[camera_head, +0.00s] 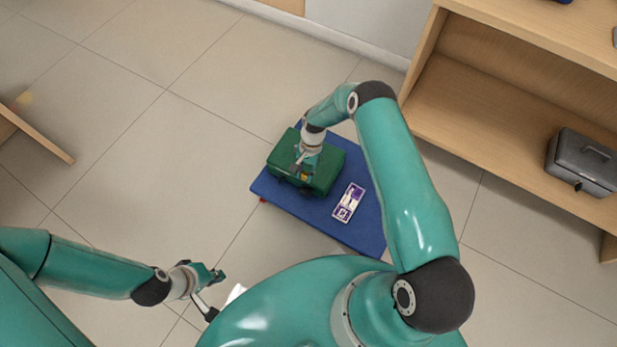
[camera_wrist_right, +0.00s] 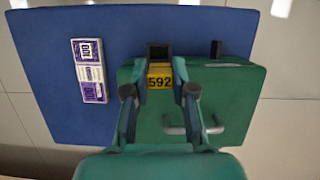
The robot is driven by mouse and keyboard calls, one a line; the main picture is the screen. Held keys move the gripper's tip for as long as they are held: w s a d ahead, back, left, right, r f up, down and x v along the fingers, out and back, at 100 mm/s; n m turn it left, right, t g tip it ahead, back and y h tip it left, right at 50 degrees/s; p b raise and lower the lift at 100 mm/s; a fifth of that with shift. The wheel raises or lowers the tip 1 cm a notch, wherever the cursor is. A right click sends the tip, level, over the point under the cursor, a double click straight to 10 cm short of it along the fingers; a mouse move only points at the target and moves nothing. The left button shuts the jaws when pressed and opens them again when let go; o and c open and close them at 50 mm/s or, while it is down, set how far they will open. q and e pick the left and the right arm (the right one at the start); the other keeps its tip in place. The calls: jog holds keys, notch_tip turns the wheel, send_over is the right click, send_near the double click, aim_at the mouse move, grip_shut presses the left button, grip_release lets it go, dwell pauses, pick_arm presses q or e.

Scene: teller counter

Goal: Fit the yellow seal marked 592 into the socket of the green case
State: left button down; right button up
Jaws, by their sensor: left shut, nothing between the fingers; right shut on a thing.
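The green case (camera_head: 325,171) lies on a blue mat (camera_head: 288,205) in the head view. It also shows in the right wrist view (camera_wrist_right: 235,88), with a grey handle and a dark clasp. The yellow seal (camera_wrist_right: 160,80) marked 592 is between the fingers of my right gripper (camera_wrist_right: 160,92), over the case's edge near a dark block. My right gripper is shut on the seal; in the head view it is over the case (camera_head: 304,172). I cannot tell whether the seal sits in the socket, which is hidden. My left gripper (camera_head: 215,292) is shut and empty, apart from the mat at lower left.
A purple and white banknote bundle (camera_head: 348,202) lies on the mat beside the case. A wooden shelf (camera_head: 500,110) stands at right, with a grey cash box (camera_head: 583,163) on it. A wooden piece (camera_head: 38,135) is at the far left. The tiled floor left of the mat is clear.

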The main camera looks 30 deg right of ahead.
jog(key=shift+f, duration=0.5)
jog(key=b, duration=0.4)
send_over(306, 190)
jog(key=shift+f, duration=3.05)
jog(key=shift+f+b, duration=0.35)
jog(key=shift+f, duration=0.1)
jog(key=shift+c, duration=0.3)
jog(key=shift+f, duration=0.15)
grip_shut()
jog(key=shift+f+b, duration=0.45)
jog(key=shift+b, duration=0.25)
jog(key=o, duration=0.9)
grip_release()
jog(key=shift+d, duration=0.1)
jog(key=shift+f, duration=0.1)
